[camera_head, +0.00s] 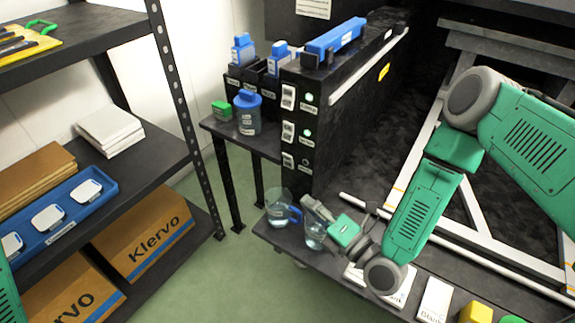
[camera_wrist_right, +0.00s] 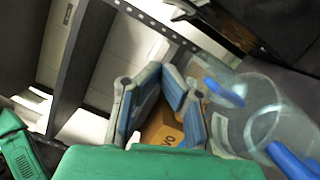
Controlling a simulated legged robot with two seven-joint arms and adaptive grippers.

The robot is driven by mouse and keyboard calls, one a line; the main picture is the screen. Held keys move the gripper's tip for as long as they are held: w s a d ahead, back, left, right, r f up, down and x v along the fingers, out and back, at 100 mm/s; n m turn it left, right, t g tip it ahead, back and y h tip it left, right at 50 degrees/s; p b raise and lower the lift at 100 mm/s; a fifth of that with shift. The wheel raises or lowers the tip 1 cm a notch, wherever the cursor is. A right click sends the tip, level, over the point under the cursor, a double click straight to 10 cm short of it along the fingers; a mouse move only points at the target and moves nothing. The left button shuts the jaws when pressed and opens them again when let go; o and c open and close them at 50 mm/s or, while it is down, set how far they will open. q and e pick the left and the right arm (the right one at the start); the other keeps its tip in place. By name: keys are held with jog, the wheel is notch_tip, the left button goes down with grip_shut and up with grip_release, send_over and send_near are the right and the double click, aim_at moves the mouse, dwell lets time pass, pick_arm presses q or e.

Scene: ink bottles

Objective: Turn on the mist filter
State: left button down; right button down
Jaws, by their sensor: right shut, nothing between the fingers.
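The black machine (camera_head: 326,120) has a column of three white rocker switches on its front. The top switch (camera_head: 288,97) and middle switch (camera_head: 288,132) each have a lit green lamp beside them. The bottom switch (camera_head: 287,160) has a dark lamp (camera_head: 305,162). The small labels are too blurred to read, so I cannot tell which switch is the mist filter. My right gripper (camera_head: 308,203) is below the bottom switch, apart from it, above the clear jugs. It is shut and empty; its fingers show in the wrist view (camera_wrist_right: 165,85). My left gripper is out of view.
Clear jugs with blue handles (camera_head: 279,207) (camera_head: 314,233) stand on the lower shelf close to my right gripper. A blue-lidded bottle (camera_head: 247,112) and a green block (camera_head: 221,110) sit left of the machine. A shelf rack (camera_head: 160,155) with boxes stands at the left.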

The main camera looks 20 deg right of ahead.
aim_at(288, 163)
jog(key=w+b, duration=0.1)
jog(key=w, duration=0.2)
jog(key=w+a+r+b, duration=0.1)
jog(key=w, duration=0.3)
jog(key=w+r+b, duration=0.1)
jog(key=w, duration=0.3)
jog(key=shift+w+a+b, duration=0.15)
jog(key=shift+w+b, duration=0.1)
jog(key=shift+b, duration=0.15)
jog(key=r+m+p, duration=0.1)
jog(key=p, duration=0.2)
jog(key=shift+w+p, duration=0.2)
jog(key=shift+p, duration=0.2)
jog(key=shift+f+h+b, duration=0.3)
jog(key=shift+f+b, duration=0.15)
